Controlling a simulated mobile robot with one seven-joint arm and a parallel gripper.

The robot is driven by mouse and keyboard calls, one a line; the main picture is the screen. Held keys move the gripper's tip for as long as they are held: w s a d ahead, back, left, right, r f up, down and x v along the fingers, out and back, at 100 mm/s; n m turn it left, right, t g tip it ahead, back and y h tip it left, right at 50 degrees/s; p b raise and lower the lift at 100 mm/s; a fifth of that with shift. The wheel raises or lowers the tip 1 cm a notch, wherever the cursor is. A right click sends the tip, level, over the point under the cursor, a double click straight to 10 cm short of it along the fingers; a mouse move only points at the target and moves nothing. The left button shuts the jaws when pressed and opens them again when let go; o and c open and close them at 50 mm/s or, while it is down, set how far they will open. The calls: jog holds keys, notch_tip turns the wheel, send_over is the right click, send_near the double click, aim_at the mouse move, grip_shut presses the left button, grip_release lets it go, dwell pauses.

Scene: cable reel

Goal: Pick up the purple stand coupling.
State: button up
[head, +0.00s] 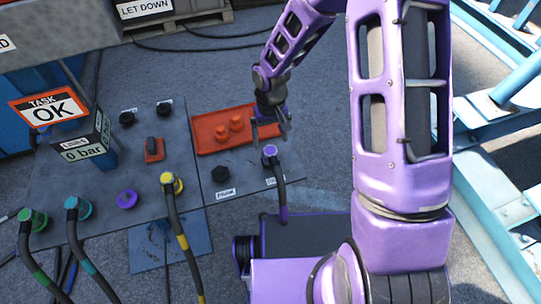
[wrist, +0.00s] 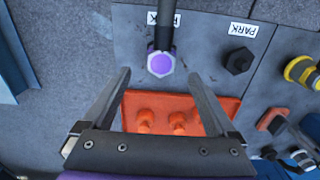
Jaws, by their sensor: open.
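The purple stand coupling (head: 270,153) sits upright on the right end of the grey panel, with a dark hose leading from it toward the bottom of the head view. The wrist view shows its purple hexagonal head (wrist: 161,63) just beyond the fingertips, roughly centred between them. My gripper (head: 269,130) is open and empty above the panel, close behind the coupling in the head view. Both fingers (wrist: 159,78) show spread apart in the wrist view. The fingers appear apart from the coupling; their exact height over it is hard to tell.
An orange tray (head: 208,148) with orange knobs lies behind, partly under my gripper. A black hexagonal fitting (head: 221,174) by a PARK label stands left of the coupling. Yellow (head: 172,184), teal (head: 78,208) and green (head: 33,220) hosed couplings and a purple ring (head: 127,199) are farther left.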

aim_at(270, 151)
jog(key=shift+s+a+f+b, duration=0.1)
jog(key=shift+f+b, duration=0.2)
jog(key=shift+f, duration=1.45)
jog(key=shift+s+f+b, duration=0.1)
jog(key=shift+f+b, duration=0.2)
jog(key=shift+f, duration=1.45)
grip_shut()
